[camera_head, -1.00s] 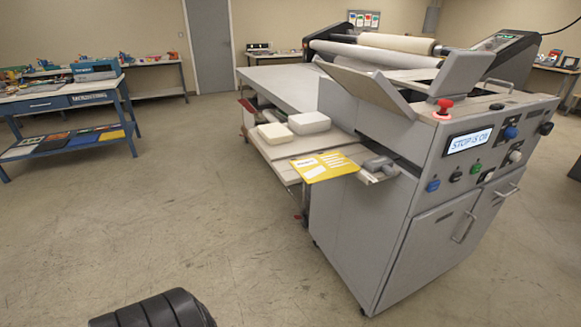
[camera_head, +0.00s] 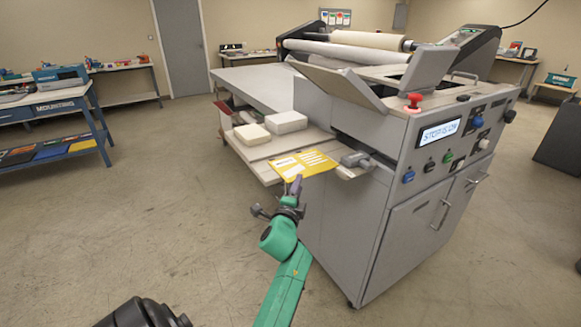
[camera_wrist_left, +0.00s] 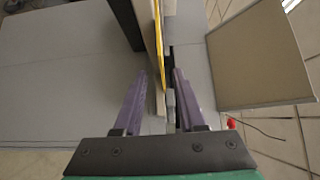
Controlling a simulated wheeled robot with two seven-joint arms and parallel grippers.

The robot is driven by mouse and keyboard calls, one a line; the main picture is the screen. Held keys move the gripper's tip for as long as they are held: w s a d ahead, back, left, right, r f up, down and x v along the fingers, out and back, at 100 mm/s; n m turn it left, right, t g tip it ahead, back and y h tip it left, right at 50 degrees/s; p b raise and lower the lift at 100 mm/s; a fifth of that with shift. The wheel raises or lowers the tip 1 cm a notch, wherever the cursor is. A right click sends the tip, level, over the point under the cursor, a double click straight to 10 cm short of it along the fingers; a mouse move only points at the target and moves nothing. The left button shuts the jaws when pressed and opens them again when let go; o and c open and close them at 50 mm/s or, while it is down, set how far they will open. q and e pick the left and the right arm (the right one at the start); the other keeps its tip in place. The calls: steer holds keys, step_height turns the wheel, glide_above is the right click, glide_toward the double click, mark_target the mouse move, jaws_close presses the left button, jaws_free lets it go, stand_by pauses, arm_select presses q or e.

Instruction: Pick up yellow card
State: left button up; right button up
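The yellow card (camera_head: 303,163) lies flat on the laminator's side shelf, its front edge sticking out past the shelf. In the left wrist view the card shows edge-on as a thin yellow strip (camera_wrist_left: 159,45). My left gripper (camera_head: 296,184), with purple fingers, is at the card's front edge in the head view. In the left wrist view its fingers (camera_wrist_left: 160,78) are apart, and the card's edge lines up with the gap between them. I cannot tell whether they touch it.
The grey laminator (camera_head: 345,215) stands just right of my left arm. Two pale blocks (camera_head: 252,133) (camera_head: 286,121) sit on the shelf (camera_head: 262,150) behind the card, and a grey handle (camera_head: 355,160) is to its right. Open floor (camera_head: 160,215) lies to the left.

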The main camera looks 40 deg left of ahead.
mark_target(290, 168)
arm_select(q)
steer(key=x, duration=0.3)
steer(key=shift+w+a, duration=0.15)
steer(key=shift+w, duration=0.2)
steer(key=shift+s+r, duration=0.1)
steer(key=shift+s, duration=0.05)
jaws_close()
stand_by(0.9)
